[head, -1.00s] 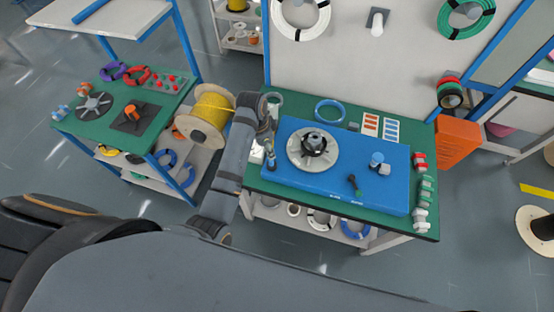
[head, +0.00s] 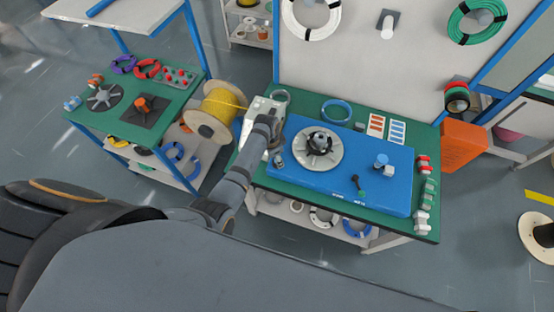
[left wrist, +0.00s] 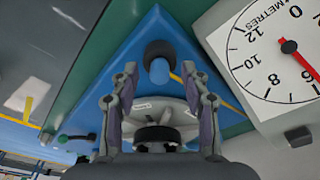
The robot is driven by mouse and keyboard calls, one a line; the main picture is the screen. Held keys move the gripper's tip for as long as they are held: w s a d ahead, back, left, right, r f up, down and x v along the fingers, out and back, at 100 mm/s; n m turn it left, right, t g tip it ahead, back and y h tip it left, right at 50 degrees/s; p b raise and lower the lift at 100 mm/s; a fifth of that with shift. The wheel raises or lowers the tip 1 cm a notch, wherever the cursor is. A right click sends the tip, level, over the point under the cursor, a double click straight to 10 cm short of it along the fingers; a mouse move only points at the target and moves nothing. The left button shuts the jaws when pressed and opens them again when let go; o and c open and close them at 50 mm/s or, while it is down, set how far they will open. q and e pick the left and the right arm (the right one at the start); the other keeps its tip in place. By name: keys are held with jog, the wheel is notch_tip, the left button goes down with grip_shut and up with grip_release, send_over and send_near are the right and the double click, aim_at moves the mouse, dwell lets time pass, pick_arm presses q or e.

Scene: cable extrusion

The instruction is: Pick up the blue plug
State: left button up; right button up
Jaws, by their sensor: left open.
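A small blue cylinder with a dark collar, which looks like the blue plug (left wrist: 159,70), sits near a corner of the blue machine top (left wrist: 130,58). In the head view a small grey-blue piece, likely the same plug (head: 279,160), is at the machine's left edge, below my left gripper (head: 277,148). In the left wrist view my left gripper (left wrist: 160,88) is open, with its two fingers apart on either side of the line to the plug. Nothing is held between them. Whether the fingertips are level with the plug I cannot tell. My right gripper is not in view.
A white box with a metre dial (left wrist: 290,50) stands close beside the machine, right of my fingers in the wrist view. A yellow cable spool (head: 214,112) is at left.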

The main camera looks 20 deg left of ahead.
pick_arm(q)
jog(key=c, duration=0.9)
jog(key=shift+r, duration=0.15)
